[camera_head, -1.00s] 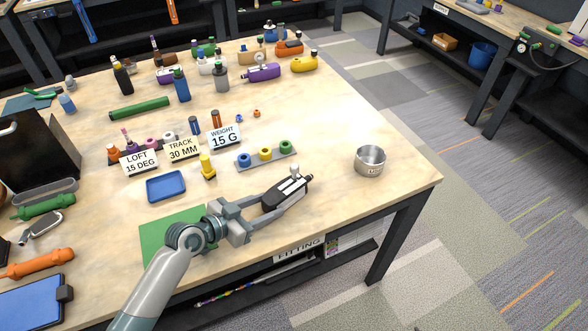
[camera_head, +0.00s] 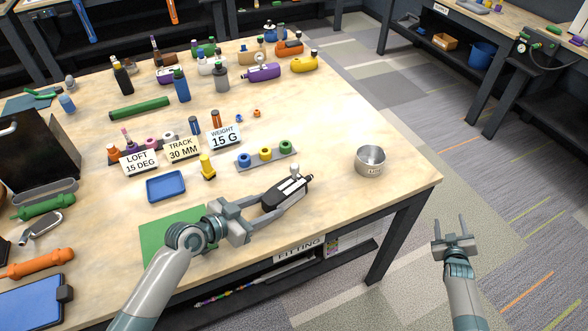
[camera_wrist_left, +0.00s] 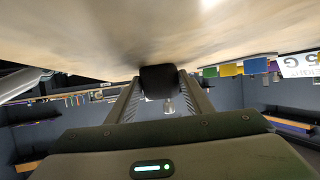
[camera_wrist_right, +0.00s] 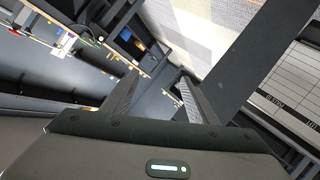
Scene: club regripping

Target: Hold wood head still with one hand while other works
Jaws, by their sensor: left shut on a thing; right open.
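A dark wood head (camera_head: 285,192) with a small pale upright piece on top is at the table's front right. My left gripper (camera_head: 272,204) is shut on it. In the left wrist view the wood head (camera_wrist_left: 158,80) is a dark block between the fingertips. My right gripper (camera_head: 450,228) is open and empty, beyond the table's right edge over the floor. In the right wrist view its fingers (camera_wrist_right: 158,90) are spread with nothing between them.
A metal cup (camera_head: 370,162) stands near the table's right corner. A blue tray (camera_head: 166,186), a yellow piece (camera_head: 207,168), a rack of colored rings (camera_head: 265,154) and a green mat (camera_head: 160,232) lie left of the head. The right side of the table is mostly clear.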

